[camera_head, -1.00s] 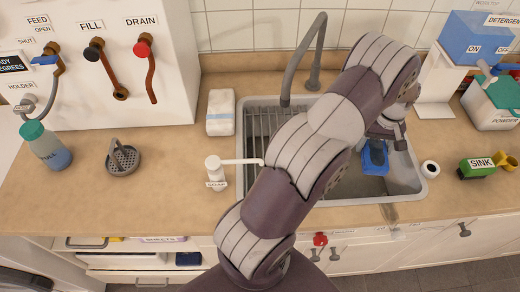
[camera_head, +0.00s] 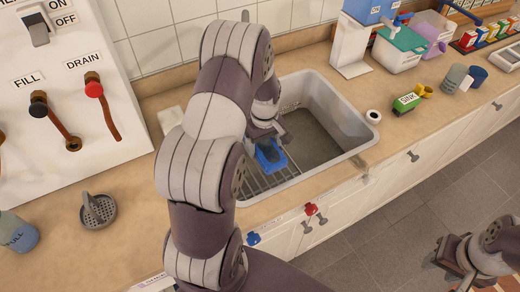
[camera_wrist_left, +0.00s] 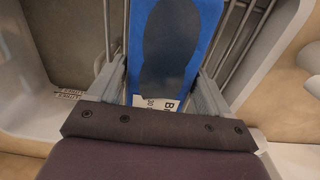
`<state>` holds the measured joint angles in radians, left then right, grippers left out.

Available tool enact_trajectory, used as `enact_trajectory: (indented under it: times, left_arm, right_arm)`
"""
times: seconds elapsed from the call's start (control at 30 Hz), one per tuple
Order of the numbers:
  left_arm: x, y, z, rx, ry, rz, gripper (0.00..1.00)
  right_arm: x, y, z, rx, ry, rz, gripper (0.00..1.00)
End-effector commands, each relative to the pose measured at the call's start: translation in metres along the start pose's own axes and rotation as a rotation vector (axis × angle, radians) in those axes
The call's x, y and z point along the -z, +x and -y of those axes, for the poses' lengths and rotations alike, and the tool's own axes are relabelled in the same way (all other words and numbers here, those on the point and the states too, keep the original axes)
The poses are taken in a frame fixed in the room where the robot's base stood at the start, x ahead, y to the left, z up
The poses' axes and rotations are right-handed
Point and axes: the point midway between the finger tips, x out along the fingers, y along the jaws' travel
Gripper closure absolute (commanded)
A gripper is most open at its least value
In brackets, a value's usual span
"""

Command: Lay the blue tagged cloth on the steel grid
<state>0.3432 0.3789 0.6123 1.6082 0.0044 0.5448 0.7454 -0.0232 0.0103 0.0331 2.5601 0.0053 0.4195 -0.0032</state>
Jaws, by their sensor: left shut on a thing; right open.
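The blue cloth (camera_head: 270,155) is in my left gripper (camera_head: 264,135), over the left part of the sink. In the left wrist view the cloth (camera_wrist_left: 207,25) has a dark, sole-shaped middle and a white tag (camera_wrist_left: 160,102) with partly hidden print. The left fingers (camera_wrist_left: 160,92) are shut on its tagged end. The steel grid (camera_head: 258,186) spans the left part of the sink, below and around the cloth; its bars (camera_wrist_left: 256,45) show beside it. I cannot tell whether the cloth touches the bars. My right gripper (camera_head: 452,262) is open and empty at the lower right, over the floor.
The grey sink (camera_head: 343,112) has an open basin right of the grid. My left arm hides the tap and part of the counter. A green SINK block (camera_head: 406,102) and a white roll (camera_head: 373,117) stand right of the sink. A drain strainer (camera_head: 98,210) lies at left.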

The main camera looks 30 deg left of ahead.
Motion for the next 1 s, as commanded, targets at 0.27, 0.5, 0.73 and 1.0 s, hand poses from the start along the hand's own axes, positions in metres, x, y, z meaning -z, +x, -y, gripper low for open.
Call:
enact_trajectory:
  times: [0.27, 0.5, 0.73, 1.0]
  left_arm:
    - [0.001, 0.038, 0.006, 0.001, 0.001, 0.001, 0.58]
    - [0.002, 0.044, 0.006, -0.002, 0.001, -0.002, 0.58]
    - [0.001, 0.047, 0.006, -0.001, 0.001, -0.001, 0.0]
    - [0.002, 0.042, 0.006, -0.001, 0.001, -0.001, 0.0]
  right_arm:
    - [0.001, -0.01, 0.0, 0.0, 0.0, 0.0, 0.57]
    - [0.001, -0.009, 0.0, 0.0, 0.0, 0.0, 0.57]
    - [0.001, -0.008, 0.0, 0.0, 0.0, 0.0, 0.57]
    - [0.001, -0.011, 0.0, 0.0, 0.0, 0.0, 0.57]
